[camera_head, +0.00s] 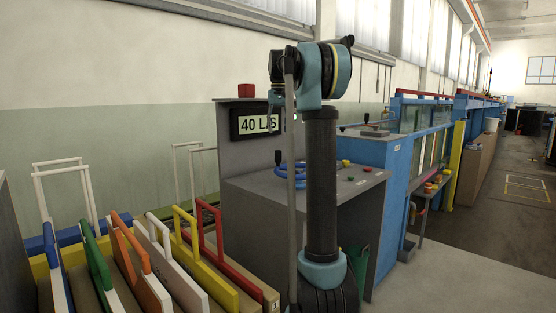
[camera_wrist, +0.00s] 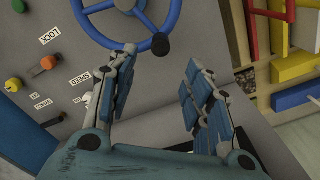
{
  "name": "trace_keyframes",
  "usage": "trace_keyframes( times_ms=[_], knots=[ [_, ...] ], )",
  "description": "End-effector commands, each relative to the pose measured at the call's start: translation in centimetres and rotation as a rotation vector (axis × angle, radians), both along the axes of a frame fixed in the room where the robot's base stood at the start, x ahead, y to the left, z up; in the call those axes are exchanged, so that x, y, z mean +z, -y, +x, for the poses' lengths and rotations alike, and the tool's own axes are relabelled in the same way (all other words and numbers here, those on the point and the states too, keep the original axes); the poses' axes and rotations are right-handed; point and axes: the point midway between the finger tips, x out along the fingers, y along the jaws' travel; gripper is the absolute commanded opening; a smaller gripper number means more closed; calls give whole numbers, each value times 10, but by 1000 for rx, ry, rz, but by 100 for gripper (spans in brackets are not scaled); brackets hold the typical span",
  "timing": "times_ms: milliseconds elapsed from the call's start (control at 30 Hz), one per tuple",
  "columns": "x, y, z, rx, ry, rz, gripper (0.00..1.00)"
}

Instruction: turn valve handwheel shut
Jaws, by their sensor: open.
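The blue valve handwheel (camera_wrist: 176,14) is at the top of the wrist view, cut off by the edge, with a dark round knob (camera_wrist: 160,43) on its near rim. In the head view the handwheel (camera_head: 281,167) shows on the grey console top, partly hidden behind my arm. My gripper (camera_wrist: 160,60) is open, its two fingers spread wide with nothing between them. The fingertips are just below the wheel's near rim in the wrist view; I cannot tell whether the left one touches it.
The grey console (camera_head: 262,208) also carries buttons, with a "LOCK" label (camera_wrist: 50,38) in the wrist view. A display reading "40 L/S" (camera_head: 256,122) stands behind. Several coloured handled panels (camera_head: 150,262) stand at left. The blue flume frame (camera_head: 385,165) is right; open floor lies beyond.

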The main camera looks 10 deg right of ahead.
Motion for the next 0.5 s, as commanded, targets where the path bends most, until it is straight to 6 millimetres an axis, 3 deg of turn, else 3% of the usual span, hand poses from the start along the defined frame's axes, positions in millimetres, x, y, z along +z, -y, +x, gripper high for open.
trace_keyframes(
  times_ms=[500],
  knots=[
    [-89,-2,-1,2,0,0,46]
  ],
)
